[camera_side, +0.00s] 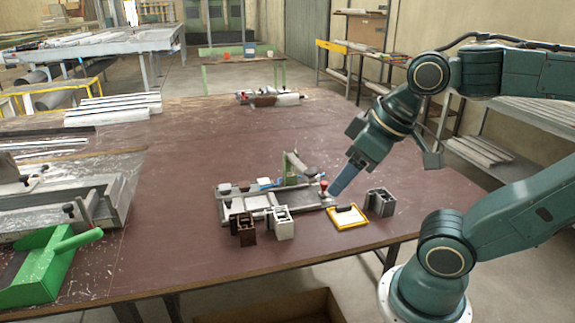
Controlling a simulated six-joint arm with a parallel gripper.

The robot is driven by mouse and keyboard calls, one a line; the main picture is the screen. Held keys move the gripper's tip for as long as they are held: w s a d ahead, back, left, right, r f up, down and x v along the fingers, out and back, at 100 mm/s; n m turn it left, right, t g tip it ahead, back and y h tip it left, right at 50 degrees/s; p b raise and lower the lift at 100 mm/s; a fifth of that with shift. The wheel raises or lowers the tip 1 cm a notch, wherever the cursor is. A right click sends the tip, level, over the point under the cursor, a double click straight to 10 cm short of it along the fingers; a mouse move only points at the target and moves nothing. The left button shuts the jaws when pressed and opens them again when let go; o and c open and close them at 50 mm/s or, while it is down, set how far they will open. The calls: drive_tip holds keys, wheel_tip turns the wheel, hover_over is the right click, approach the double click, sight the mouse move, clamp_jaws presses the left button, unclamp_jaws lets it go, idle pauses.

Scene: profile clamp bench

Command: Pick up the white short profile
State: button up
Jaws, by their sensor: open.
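The white short profile (281,223) stands upright near the front edge of the brown table (190,225), in front of the clamp fixture (232,202). A dark brown profile (243,229) stands close on its left. My gripper (336,190) points down and left above the table, to the right of the white profile and apart from it. It is open with nothing visible between its fingers; the finger gap is hard to see from this side.
The fixture's upright green clamp lever (294,163) stands behind. A green dustpan (45,272) sits front left. The table's middle left is clear.

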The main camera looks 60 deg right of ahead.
drive_tip(key=shift+o, duration=0.4)
drive_tip(key=shift+w, duration=0.1)
drive_tip(key=m+g, duration=0.6)
drive_tip(key=m, duration=0.3)
hover_over(282, 216)
drive_tip(key=s+a, duration=0.1)
wheel_tip(282, 216, down, 11)
drive_tip(key=shift+f, duration=0.15)
drive_tip(key=shift+a, duration=0.1)
wheel_tip(282, 216, down, 9)
drive_tip(key=shift+r, duration=0.2)
drive_tip(key=shift+f, duration=0.1)
drive_tip(key=shift+f, duration=2.5)
